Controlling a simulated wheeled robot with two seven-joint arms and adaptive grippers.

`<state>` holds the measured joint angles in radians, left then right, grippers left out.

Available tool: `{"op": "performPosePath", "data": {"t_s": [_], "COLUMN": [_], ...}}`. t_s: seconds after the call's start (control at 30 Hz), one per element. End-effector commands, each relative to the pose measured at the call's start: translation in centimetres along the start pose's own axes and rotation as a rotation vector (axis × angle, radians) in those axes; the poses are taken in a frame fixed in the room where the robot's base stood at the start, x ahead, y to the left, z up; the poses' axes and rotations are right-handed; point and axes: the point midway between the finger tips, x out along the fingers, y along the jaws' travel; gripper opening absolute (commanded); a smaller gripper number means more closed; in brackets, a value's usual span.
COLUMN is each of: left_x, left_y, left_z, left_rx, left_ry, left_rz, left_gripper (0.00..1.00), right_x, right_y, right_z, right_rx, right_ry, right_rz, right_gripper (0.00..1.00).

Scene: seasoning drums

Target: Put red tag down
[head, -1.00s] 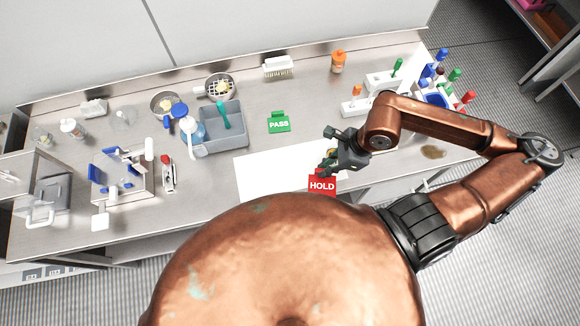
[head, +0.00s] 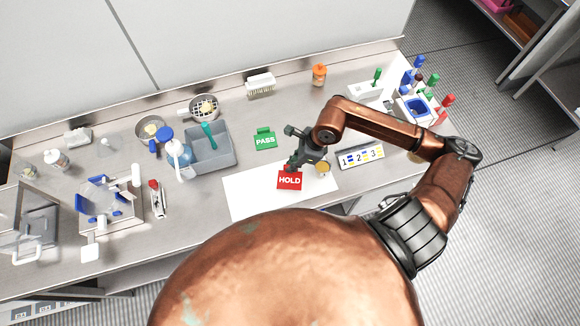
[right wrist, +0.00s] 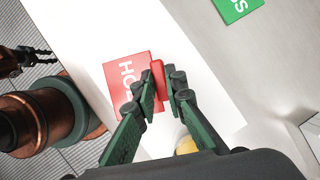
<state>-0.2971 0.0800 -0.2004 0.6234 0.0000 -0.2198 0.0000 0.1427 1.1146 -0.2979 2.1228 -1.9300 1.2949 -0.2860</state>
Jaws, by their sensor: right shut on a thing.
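The red HOLD tag (head: 289,181) is over the white sheet (head: 241,203), with its lettering facing up. It also shows in the right wrist view (right wrist: 124,76). My right gripper (head: 293,164) is shut on the tag's raised red grip (right wrist: 158,78). I cannot tell whether the tag touches the sheet. My left gripper is outside the head view. A dark jointed part at the left edge of the right wrist view looks like it (right wrist: 32,55), too small to read.
A green PASS tag (head: 265,140) lies behind the sheet. A 1-2-3 plate (head: 361,156) stands right of my gripper, and a small yellow-topped item (head: 322,169) is close beside it. A grey bin (head: 222,158) is to the left. Much of the sheet is bare.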

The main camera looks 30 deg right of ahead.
Motion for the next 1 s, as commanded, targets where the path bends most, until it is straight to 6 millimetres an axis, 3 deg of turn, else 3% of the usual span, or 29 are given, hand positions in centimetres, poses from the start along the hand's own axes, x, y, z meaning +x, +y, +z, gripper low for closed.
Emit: {"op": "performPosePath", "data": {"t_s": [0.27, 0.47, 0.8, 0.83, 1.0], "left_x": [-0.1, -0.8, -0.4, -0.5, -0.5], "left_y": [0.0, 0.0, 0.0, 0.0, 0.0], "left_z": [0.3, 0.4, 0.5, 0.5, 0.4], "left_rx": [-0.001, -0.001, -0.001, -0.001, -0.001], "left_ry": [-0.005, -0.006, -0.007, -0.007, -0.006], "left_rz": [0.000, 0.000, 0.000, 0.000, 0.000], "left_gripper": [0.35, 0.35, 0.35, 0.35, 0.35], "right_x": [1.8, 4.3, 4.8, 4.8, 4.7], "right_y": [-1.1, -1.0, -1.1, -1.1, -1.1], "right_z": [0.2, -0.9, -1.1, -1.1, -1.1], "right_rx": [0.001, 0.002, -0.001, -0.001, -0.001], "right_ry": [-0.002, -0.001, 0.000, 0.000, 0.000], "right_rz": [0.000, 0.001, -0.001, -0.001, -0.001], "right_gripper": [0.00, 0.00, 0.00, 0.12, 0.24]}}
